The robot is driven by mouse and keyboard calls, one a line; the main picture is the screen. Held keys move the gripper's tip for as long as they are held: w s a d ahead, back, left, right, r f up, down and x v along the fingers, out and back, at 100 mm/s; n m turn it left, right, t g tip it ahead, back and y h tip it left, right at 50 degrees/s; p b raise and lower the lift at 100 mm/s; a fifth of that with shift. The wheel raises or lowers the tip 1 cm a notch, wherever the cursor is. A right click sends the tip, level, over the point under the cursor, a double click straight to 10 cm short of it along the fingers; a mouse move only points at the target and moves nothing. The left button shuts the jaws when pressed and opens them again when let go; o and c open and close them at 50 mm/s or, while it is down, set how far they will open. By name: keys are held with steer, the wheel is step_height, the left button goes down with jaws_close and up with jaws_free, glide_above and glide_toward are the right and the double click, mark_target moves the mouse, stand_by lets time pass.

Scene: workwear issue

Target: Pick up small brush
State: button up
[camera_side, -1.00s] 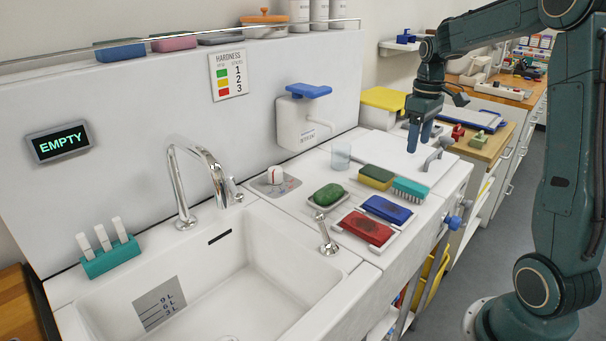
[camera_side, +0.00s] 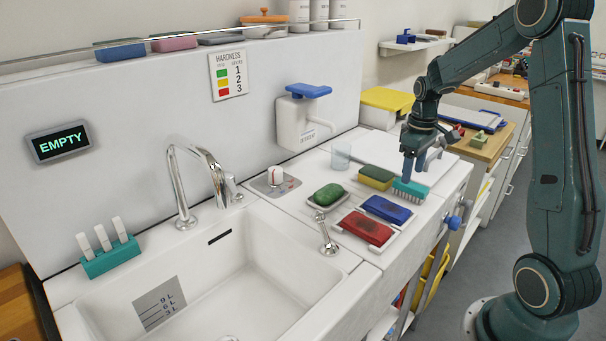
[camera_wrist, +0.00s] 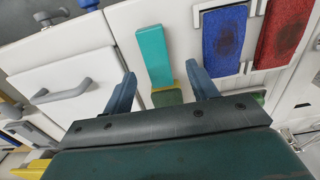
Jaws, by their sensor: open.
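The small brush (camera_side: 411,190) has a teal back and pale bristles and lies on the white counter beside the sink, right of the yellow-green sponge (camera_side: 376,177). In the wrist view the teal brush back (camera_wrist: 154,55) shows between and just beyond the two blue fingers, with the sponge (camera_wrist: 166,97) nearer my palm. My gripper (camera_side: 413,172) is open, pointing down at the brush in the side view; it also shows in the wrist view (camera_wrist: 163,82). I cannot tell if the fingers touch the brush, and its lower side is hidden.
Blue (camera_side: 387,209) and red (camera_side: 367,228) pads sit in white holders in front of the brush. A green soap (camera_side: 328,194) on a dish and a clear cup (camera_side: 341,156) stand to the left. The sink (camera_side: 230,290) opens further left.

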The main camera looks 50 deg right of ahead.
mark_target(411, 184)
steer(key=shift+f, duration=0.2)
steer(key=shift+d+f, duration=0.2)
steer(key=shift+f, duration=2.3)
steer(key=c, duration=1.1)
steer(key=shift+o, duration=0.2)
step_height(411, 184, up, 20)
